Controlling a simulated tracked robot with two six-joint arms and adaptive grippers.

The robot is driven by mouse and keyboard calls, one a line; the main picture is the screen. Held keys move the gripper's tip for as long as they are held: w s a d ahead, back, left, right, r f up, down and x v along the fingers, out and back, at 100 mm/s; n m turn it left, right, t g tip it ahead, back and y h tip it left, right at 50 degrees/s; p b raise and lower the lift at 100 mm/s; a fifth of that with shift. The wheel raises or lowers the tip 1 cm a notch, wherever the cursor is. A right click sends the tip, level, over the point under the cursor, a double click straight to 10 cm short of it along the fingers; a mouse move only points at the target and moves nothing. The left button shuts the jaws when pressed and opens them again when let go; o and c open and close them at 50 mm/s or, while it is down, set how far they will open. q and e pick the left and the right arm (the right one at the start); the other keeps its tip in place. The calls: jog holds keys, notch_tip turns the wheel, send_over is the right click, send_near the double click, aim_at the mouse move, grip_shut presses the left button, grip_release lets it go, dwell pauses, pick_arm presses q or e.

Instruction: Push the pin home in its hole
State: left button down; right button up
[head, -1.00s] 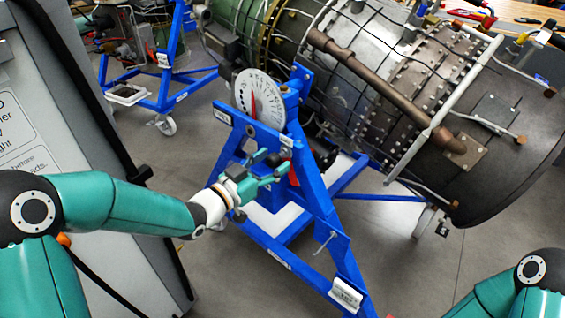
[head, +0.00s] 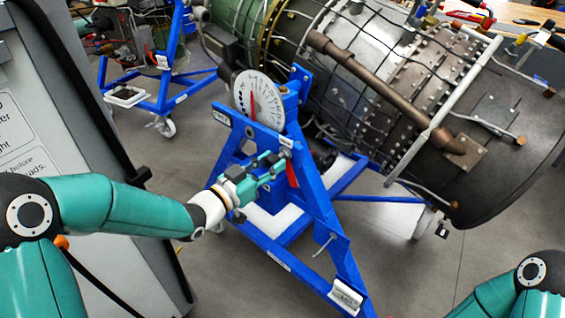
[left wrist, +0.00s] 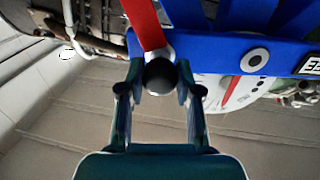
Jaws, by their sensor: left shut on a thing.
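The pin shows its round dark knob (left wrist: 160,77) in the left wrist view, with a lighter metal collar behind it against the blue stand frame (left wrist: 205,50). A red strap (left wrist: 145,22) hangs from the collar; it also shows in the head view (head: 291,174). My left gripper (head: 281,158) is at the stand's upper beam. In the left wrist view its two fingers stand on either side of the knob, closed on it. The hole and the pin's shaft are hidden behind the knob, so its depth cannot be told. My right gripper is out of view.
A white dial (head: 258,98) with a red needle sits just above the gripper on the stand. The large turbine (head: 400,90) fills the back right. A grey cabinet (head: 90,150) stands at left, close to my left arm. Open floor lies right of the stand.

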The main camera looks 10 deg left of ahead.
pick_arm(q)
jog(key=shift+s+a, duration=0.1)
jog(key=shift+s, duration=0.05)
jog(key=shift+s+a, duration=0.15)
jog(key=shift+s, duration=0.15)
jog(key=shift+s+a, duration=0.1)
jog(key=shift+s, duration=0.05)
jog(key=shift+b+v, duration=0.55)
jog(key=shift+v, duration=0.55)
jog(key=shift+b+v, duration=0.5)
jog(key=shift+v, duration=1.95)
